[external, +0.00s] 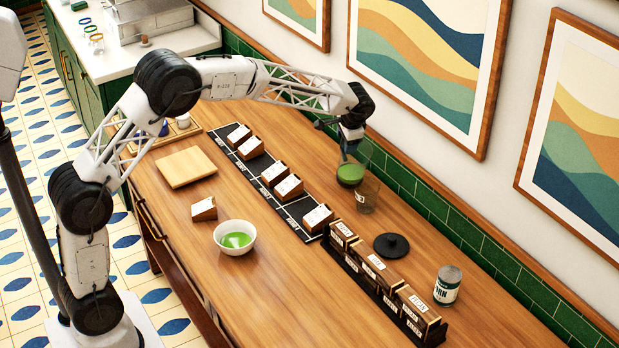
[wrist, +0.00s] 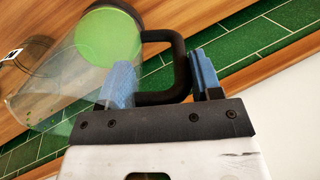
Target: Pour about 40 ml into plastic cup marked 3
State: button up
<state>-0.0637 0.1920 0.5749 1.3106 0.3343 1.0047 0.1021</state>
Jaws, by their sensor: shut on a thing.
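My gripper (external: 349,150) is shut on the black handle of a clear jug (external: 362,150) holding green liquid. In the wrist view, the blue-padded fingers of my gripper (wrist: 165,85) stand either side of the handle (wrist: 183,65). The green liquid (wrist: 108,42) and the clear wall of the jug (wrist: 60,90), with a few green specks, show there. A clear cup (external: 367,197) stands on the counter just below and right of the jug. A clear cup with a small label (wrist: 14,54) shows at the wrist view's left edge. I cannot read its number.
A white bowl of green liquid (external: 249,236) stands at the front. Labelled wooden blocks (external: 289,187) sit along a black strip. A rack of labelled boxes (external: 373,272), a black disc (external: 391,246) and a tin (external: 447,287) are at right. The tiled wall (external: 430,205) is close behind the cup.

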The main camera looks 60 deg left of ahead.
jog(key=shift+d+r, duration=0.3)
jog(key=shift+d, duration=0.1)
jog(key=s+d+r+t+y, duration=0.1)
jog(key=d+r+y, duration=0.5)
jog(key=y, duration=0.3)
jog(key=shift+s+d+r+t, duration=0.35)
jog(key=shift+d+t, duration=0.05)
jog(key=shift+d, duration=0.25)
jog(key=shift+s+d+f+y, duration=0.15)
jog(key=shift+d+y, duration=0.6)
jog(key=shift+y, duration=0.05)
jog(key=shift+d, duration=0.1)
jog(key=shift+w+a, duration=0.25)
jog(key=shift+a, duration=0.3)
jog(key=shift+a+r+t+y, duration=0.2)
jog(key=shift+a+t+y, duration=0.1)
jog(key=shift+a, duration=0.15)
dwell(1.1)
